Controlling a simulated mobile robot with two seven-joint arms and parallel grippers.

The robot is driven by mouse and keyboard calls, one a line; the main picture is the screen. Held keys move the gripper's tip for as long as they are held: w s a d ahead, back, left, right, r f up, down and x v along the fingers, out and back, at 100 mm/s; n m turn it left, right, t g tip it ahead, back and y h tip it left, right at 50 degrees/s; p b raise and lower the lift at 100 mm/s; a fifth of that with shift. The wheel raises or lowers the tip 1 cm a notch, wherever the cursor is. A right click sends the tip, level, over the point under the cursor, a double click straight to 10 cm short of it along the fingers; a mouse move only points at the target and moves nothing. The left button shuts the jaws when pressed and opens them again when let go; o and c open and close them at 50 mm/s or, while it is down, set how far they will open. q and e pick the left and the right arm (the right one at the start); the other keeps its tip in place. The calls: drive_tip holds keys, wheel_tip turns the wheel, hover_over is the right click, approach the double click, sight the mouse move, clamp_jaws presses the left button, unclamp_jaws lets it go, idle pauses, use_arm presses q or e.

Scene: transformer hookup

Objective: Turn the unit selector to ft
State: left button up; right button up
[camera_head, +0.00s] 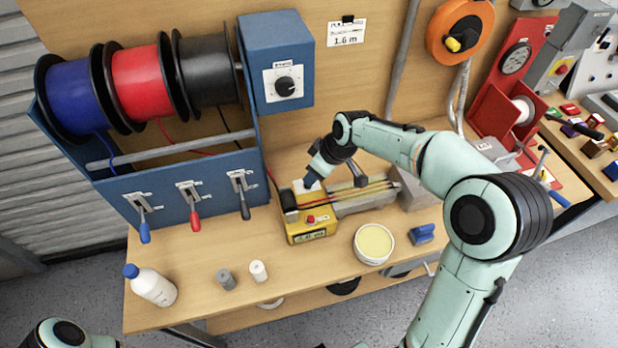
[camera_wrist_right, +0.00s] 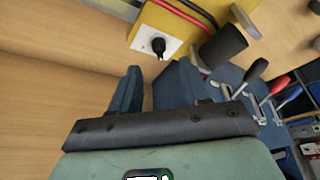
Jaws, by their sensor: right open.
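The yellow measuring unit (camera_head: 300,236) stands on the bench, with a red button and a small display on its front. In the right wrist view, a black knob (camera_wrist_right: 158,45) sits on a white plate (camera_wrist_right: 146,37) on the yellow unit; I take it to be the unit selector. Its markings are too small to read. My right gripper (camera_head: 314,174) is at the back of the unit, close to the plate. In the wrist view its two blue fingers (camera_wrist_right: 153,76) are open and empty, just short of the knob. My left gripper is out of view.
Blue, red and black wire spools (camera_head: 138,82) stand at the left, beside a blue box (camera_head: 277,40) with a dial. Cables run right from the unit.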

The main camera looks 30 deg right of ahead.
drive_tip(key=x, duration=0.5)
drive_tip(key=shift+w+f, duration=0.15)
drive_tip(key=shift+f, duration=0.1)
clamp_jaws()
